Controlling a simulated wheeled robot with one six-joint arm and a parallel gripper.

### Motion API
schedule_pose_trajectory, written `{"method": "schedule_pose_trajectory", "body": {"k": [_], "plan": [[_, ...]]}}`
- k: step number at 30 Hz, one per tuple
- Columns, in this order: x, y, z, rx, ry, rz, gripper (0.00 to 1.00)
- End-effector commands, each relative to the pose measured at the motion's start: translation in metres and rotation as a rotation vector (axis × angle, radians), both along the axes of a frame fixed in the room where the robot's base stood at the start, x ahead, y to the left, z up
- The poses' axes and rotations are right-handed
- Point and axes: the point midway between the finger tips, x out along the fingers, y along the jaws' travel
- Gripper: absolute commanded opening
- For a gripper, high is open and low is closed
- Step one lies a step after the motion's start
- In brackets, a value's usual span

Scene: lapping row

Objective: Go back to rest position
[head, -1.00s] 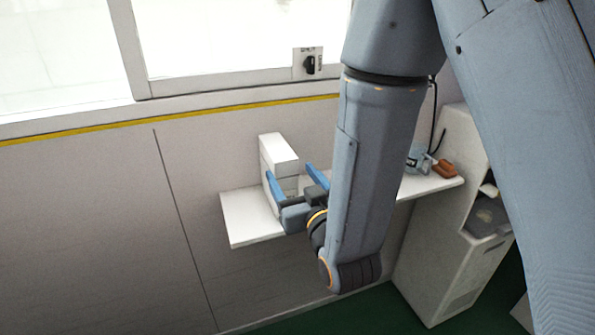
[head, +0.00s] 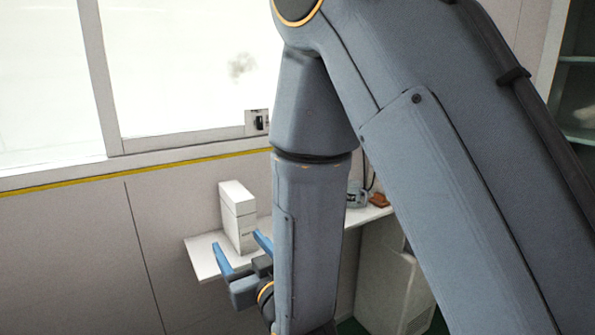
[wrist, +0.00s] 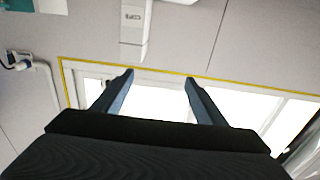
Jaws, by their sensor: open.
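My gripper (head: 243,252) is open, with two blue fingers apart and nothing between them. In the head view it is in front of the white shelf (head: 203,262), low and left of my forearm. A white box (head: 238,218) stands upright on the shelf, just behind the fingers and apart from them. In the wrist view my gripper (wrist: 158,82) shows both fingers spread. The white box (wrist: 134,28) is beyond them at the top of that view. My arm hides part of the shelf.
A small grey device (head: 356,194) and a brown object (head: 379,200) are on the shelf's right end. A white cabinet (head: 385,285) stands below right. A window (head: 190,70) with a yellow strip (head: 160,168) beneath runs along the wall. The wall area left of the shelf is clear.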

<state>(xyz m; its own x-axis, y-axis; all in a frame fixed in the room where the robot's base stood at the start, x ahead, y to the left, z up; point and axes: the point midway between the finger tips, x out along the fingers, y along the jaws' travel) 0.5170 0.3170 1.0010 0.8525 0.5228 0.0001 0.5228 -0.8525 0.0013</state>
Motion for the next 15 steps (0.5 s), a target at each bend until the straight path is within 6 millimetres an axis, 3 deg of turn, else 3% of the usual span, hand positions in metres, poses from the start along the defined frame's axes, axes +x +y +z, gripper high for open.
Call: {"method": "schedule_pose_trajectory", "body": {"k": [10,15], "plan": [[0.016,-0.022,-0.016,-0.058,0.105,-0.044,0.65],[0.025,-0.042,-0.029,-0.101,0.194,-0.081,0.65]]}}
